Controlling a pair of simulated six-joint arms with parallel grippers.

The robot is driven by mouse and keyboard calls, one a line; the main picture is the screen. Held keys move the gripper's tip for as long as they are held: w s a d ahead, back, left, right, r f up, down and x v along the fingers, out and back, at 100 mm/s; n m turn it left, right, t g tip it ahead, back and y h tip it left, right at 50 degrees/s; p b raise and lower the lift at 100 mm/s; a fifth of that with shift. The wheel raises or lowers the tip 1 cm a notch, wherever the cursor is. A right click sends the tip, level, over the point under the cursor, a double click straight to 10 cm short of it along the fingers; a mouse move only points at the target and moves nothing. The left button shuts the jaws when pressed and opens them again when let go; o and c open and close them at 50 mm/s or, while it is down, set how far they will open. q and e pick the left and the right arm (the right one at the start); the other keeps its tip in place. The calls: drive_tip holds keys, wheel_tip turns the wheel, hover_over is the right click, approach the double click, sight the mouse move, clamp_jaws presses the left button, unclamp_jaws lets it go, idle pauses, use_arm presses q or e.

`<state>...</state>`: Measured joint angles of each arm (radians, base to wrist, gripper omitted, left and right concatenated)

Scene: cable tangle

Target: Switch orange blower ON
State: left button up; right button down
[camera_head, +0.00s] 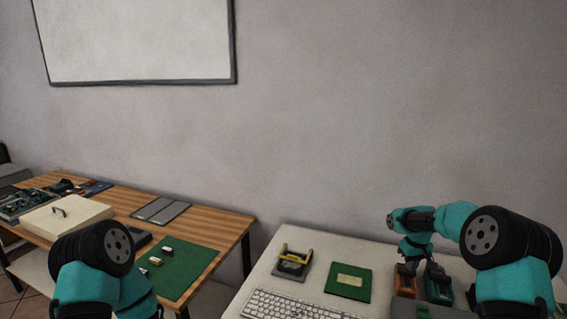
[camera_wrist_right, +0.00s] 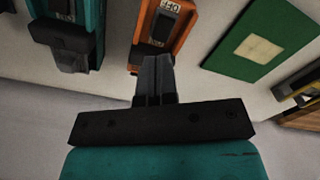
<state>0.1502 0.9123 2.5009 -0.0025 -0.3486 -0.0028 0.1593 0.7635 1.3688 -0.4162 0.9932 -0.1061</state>
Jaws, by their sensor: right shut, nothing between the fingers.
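The orange blower (camera_head: 404,281) stands on the white table at the right in the head view, partly hidden by my right arm. In the right wrist view the orange blower (camera_wrist_right: 183,28) shows a black switch part and a white label at the top edge; its upside-down letters seem to read OFF. My right gripper (camera_wrist_right: 158,60) is shut and empty, its fingertips over or against the lower part of the blower; I cannot tell if they touch. In the head view the right gripper (camera_head: 425,262) is beside the blower, small and partly hidden. My left gripper is out of view.
A teal device (camera_head: 439,287) stands close beside the blower and also shows in the wrist view (camera_wrist_right: 68,15). A green board (camera_head: 348,283), a yellow-handled item (camera_head: 293,263) and a keyboard (camera_head: 290,306) lie to the left. A wooden table (camera_head: 215,222) stands farther left.

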drive_tip(key=shift+r, duration=1.15)
